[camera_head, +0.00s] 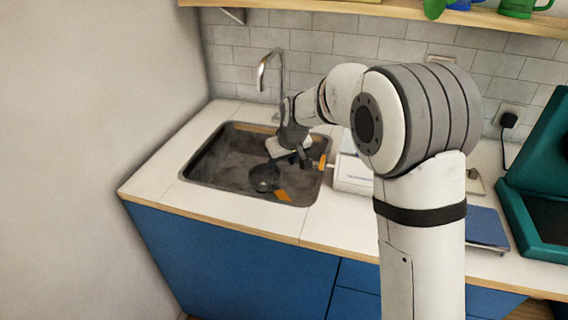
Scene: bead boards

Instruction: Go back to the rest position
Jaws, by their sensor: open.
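My arm reaches from the right foreground toward the sink (215,187). My gripper (291,159) hangs over the right part of the sink, pointing down. It is open, and I see nothing held between its fingers. A dark round object (263,178) is in the basin below and to the left of the gripper. A small orange piece (283,195) shows in the basin near it. Another orange piece (322,161) shows at the right rim, just right of the gripper. My arm hides part of the counter behind it.
A curved metal faucet (281,85) stands behind the sink. A white box (353,176) stands right of the sink. A blue flat object (486,227) and a teal open case (528,222) lie farther right. A wooden shelf (400,10) with mugs runs above. The front-left counter is clear.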

